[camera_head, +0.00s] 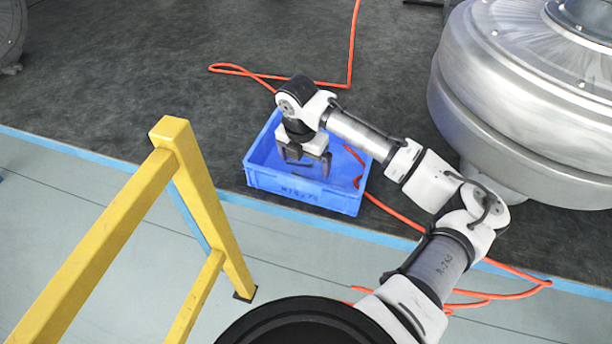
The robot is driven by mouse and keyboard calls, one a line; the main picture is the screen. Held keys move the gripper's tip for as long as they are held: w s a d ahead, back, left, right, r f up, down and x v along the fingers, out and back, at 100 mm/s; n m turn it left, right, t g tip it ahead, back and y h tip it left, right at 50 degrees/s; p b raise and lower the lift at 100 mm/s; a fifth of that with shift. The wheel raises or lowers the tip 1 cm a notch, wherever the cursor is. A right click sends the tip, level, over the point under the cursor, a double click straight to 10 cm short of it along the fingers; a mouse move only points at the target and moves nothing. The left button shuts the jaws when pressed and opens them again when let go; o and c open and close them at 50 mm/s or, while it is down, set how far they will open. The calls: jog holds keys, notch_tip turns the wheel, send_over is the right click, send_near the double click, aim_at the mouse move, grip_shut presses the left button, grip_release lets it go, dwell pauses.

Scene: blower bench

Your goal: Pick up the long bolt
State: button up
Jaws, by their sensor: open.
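A blue open bin (300,196) with dark lettering that seems to read M16x70 on its front wall sits on the dark floor. My gripper (305,164) points down into the bin, with its two dark fingers spread apart. I cannot make out a long bolt; small dark detail around the fingers is too small to tell apart. My gripper and wrist hide part of the bin's inside. A small red-orange piece (357,182) shows in the right part of the bin, and I cannot tell what it is.
A yellow rail frame (205,195) stands at the left front, apart from the bin. A large silver blower housing (530,110) fills the upper right. An orange hose (352,45) runs behind the bin and along the floor at right. Dark floor left of the bin is clear.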

aim_at(304, 176)
jog(key=shift+w+a+f+p, duration=0.15)
jog(key=shift+f+p, duration=0.2)
jog(key=shift+f, duration=0.6)
jog(key=shift+w+d+f+p, duration=0.15)
jog(key=shift+f+p, duration=0.15)
jog(key=shift+f, duration=0.7)
jog(key=shift+w+a+f+p, duration=0.15)
jog(key=shift+f+p, duration=0.2)
jog(key=shift+f, duration=0.6)
jog(key=c, duration=1.1)
jog(key=shift+r, duration=0.1)
